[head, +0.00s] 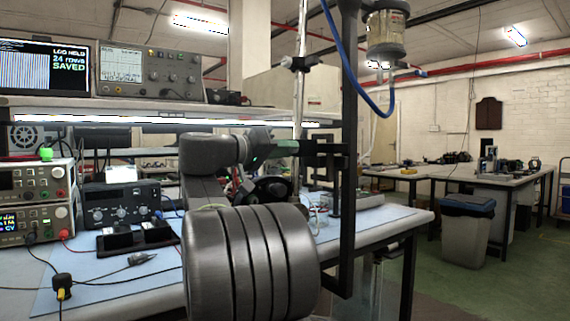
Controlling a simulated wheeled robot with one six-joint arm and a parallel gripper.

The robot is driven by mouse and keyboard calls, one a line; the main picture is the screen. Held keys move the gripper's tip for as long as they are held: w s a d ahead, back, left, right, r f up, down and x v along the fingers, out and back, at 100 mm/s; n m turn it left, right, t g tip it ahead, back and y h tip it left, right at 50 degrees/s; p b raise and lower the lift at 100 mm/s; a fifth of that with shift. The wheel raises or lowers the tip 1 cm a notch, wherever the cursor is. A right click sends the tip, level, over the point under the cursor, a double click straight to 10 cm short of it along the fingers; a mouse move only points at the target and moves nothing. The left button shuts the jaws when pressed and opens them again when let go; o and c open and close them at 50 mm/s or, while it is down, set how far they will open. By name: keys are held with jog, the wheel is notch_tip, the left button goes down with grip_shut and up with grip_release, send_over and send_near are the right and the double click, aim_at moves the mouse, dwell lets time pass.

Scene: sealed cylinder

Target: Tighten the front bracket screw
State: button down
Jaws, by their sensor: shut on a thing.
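My gripper (293,148) is at the left end of a dark bracket (335,148) on an upright black frame (348,210). Its jaws are shut on a small dark part there, which looks like the front bracket screw; the screw itself is too small and dark to make out clearly. The gripper points to the right, and my grey arm comes up from the lower middle. A clear cylinder (387,38) with a dark cap hangs high near the frame's top, with a blue hose (352,80) running down beside it.
The bench has a blue mat (95,270) with meters, power supplies (35,200) and loose cables at left. A metal rod with a clamp (300,64) stands behind my gripper. My arm hides the bench's middle. A grey bin (467,235) and open green floor lie at right.

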jog(key=m+b, duration=0.2)
jog(key=m, duration=0.1)
jog(key=shift+a+f+m+b, duration=0.1)
jog(key=shift+f+m+b, duration=0.15)
jog(key=shift+m+b, duration=0.15)
jog(key=shift+r+m+b, duration=0.1)
jog(key=shift+m+b, duration=0.3)
jog(key=shift+m, duration=0.2)
jog(key=shift+r, duration=0.1)
jog(key=c, duration=1.2)
grip_release()
jog(key=shift+a, duration=0.1)
jog(key=shift+c, duration=0.2)
jog(key=p+v, duration=0.2)
jog(key=v, duration=1.2)
jog(key=shift+p, duration=0.3)
jog(key=shift+r, duration=0.1)
jog(key=b+x, duration=0.2)
jog(key=x, duration=1.2)
jog(key=shift+b, duration=0.35)
